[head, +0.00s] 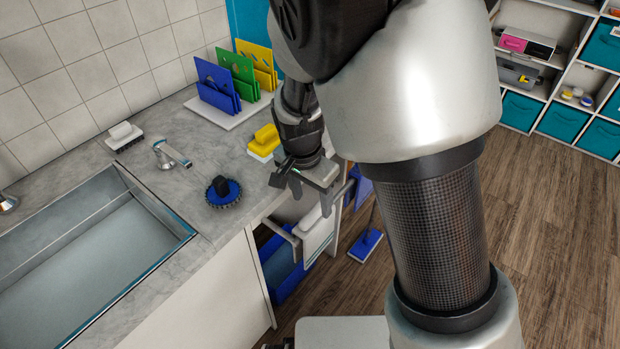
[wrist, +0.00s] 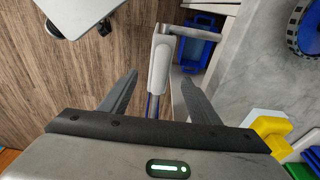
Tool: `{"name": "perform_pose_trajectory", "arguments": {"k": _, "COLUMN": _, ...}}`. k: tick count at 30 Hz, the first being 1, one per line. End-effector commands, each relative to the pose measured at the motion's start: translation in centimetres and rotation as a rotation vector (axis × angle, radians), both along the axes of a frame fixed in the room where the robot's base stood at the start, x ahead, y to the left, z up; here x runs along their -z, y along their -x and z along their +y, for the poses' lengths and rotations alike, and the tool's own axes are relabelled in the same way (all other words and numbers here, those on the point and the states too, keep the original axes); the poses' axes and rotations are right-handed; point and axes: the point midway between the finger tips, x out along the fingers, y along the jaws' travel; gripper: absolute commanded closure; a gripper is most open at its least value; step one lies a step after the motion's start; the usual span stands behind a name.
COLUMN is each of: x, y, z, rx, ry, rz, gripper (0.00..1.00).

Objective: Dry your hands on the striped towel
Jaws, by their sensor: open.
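A white towel (head: 318,235) hangs over a rail beside the end of the counter in the head view. Its stripes are hard to make out at this size. In the wrist view the towel (wrist: 158,62) is seen from above as a narrow white fold, with some blue lower down. My gripper (head: 311,198) is open and points down just above the towel. In the wrist view the two fingers of my gripper (wrist: 157,82) lie on either side of the towel's line, apart from each other. Whether they touch the cloth cannot be told.
The rail (head: 283,233) sticks out from the counter front, with a blue bin (head: 278,268) behind it. On the counter (head: 150,178) are a yellow sponge (head: 264,143), a round blue brush (head: 223,192) and a sink (head: 95,245). Wooden floor lies to the right.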

Motion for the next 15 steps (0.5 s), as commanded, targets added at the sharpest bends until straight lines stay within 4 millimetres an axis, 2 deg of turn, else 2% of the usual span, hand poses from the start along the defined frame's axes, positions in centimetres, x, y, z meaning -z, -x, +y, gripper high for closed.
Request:
{"name": "perform_pose_trajectory", "arguments": {"k": 1, "x": 1.4, "y": -0.1, "z": -0.2, "rx": 0.003, "ry": 0.002, "rz": 0.003, "gripper": 0.44}}
{"name": "perform_pose_trajectory", "arguments": {"k": 6, "x": 4.8, "y": -0.5, "z": -0.5, "rx": 0.001, "ry": 0.002, "rz": 0.003, "gripper": 0.44}}
{"name": "perform_pose_trajectory", "arguments": {"k": 15, "x": 9.9, "y": -1.1, "z": -1.0, "rx": 0.002, "ry": 0.001, "rz": 0.002, "gripper": 0.44}}
